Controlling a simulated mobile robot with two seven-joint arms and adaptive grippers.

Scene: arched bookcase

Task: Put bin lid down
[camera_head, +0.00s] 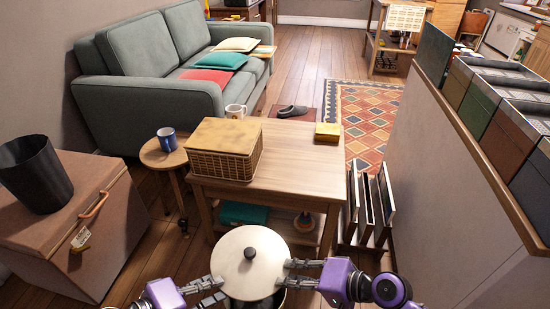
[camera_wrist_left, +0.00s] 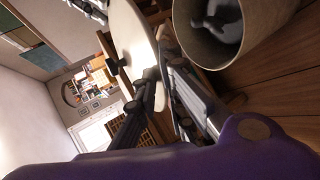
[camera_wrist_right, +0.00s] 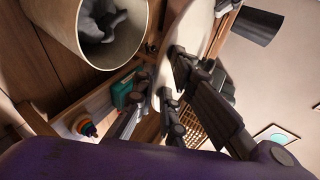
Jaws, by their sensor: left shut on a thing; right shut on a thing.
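The bin lid (camera_head: 268,272) is a round cream disc with a dark knob, at the bottom centre of the head view. It also shows in the left wrist view (camera_wrist_left: 133,38) and the right wrist view (camera_wrist_right: 196,28). My left gripper (camera_head: 217,291) is shut on its left edge. My right gripper (camera_head: 291,272) is shut on its right edge. The bin (camera_wrist_left: 190,42) is cream and open, with a grey thing inside. It also shows in the right wrist view (camera_wrist_right: 62,22). The lid is apart from the bin's rim. The lid hides most of the bin in the head view.
A wooden table (camera_head: 300,165) with a wicker basket (camera_head: 224,150) stands just beyond the lid. A rack (camera_head: 368,215) is to its right. A brown chest (camera_head: 95,245) with a dark bin (camera_head: 35,175) on it is at left. A low wall (camera_head: 470,190) stands at right.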

